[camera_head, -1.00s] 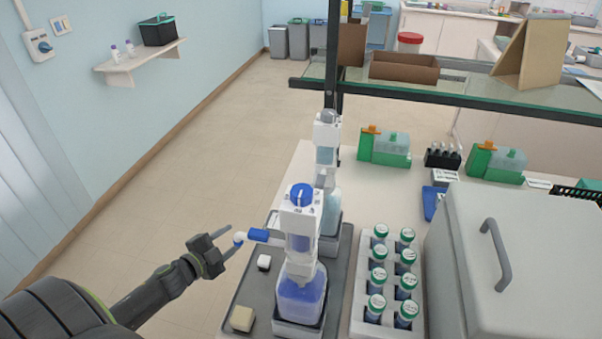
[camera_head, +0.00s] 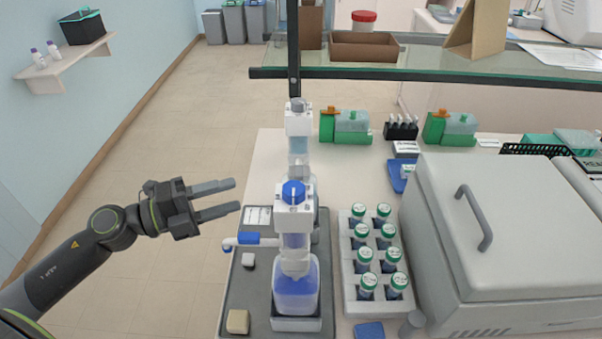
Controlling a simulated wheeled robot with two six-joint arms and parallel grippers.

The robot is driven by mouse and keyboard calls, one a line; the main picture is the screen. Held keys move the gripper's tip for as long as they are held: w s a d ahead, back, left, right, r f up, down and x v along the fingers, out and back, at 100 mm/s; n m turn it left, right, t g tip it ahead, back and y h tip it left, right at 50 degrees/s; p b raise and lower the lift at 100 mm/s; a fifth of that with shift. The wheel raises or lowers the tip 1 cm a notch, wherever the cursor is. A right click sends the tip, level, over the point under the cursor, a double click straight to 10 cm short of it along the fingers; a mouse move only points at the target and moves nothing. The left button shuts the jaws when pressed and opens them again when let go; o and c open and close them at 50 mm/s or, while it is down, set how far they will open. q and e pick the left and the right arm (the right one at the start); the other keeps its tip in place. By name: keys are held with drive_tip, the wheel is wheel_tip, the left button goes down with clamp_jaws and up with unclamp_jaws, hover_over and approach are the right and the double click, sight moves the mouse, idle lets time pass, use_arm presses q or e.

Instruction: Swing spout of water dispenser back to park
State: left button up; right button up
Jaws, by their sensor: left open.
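The near dispenser (camera_head: 293,218) has a blue cap, a white body and a bottle of blue liquid. Its spout (camera_head: 249,238), with a blue sleeve and a white tip, points left over the tray's left edge. A second dispenser (camera_head: 299,125) with a grey cap stands behind it; its spout is not clearly visible. No label tells me which one holds water. My left gripper (camera_head: 235,196) is open and empty, its fingers pointing right. It is above and left of the near spout in the picture and appears apart from it. My right gripper is out of view.
The dispensers stand on a grey tray (camera_head: 247,290) with a small white block (camera_head: 249,260) and a beige block (camera_head: 238,321). A rack of green-capped vials (camera_head: 349,290) and a large grey lidded box (camera_head: 520,230) stand to the right. Floor left of the bench is clear.

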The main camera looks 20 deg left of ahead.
sight(302, 175)
use_arm(q)
drive_tip(key=p+x, duration=0.2)
drive_tip(key=x, duration=1.2)
drive_tip(key=shift+w+d, duration=0.15)
drive_tip(key=shift+w, duration=0.05)
drive_tip(key=shift+w+d, duration=0.4)
drive_tip(key=shift+d, duration=0.05)
clamp_jaws()
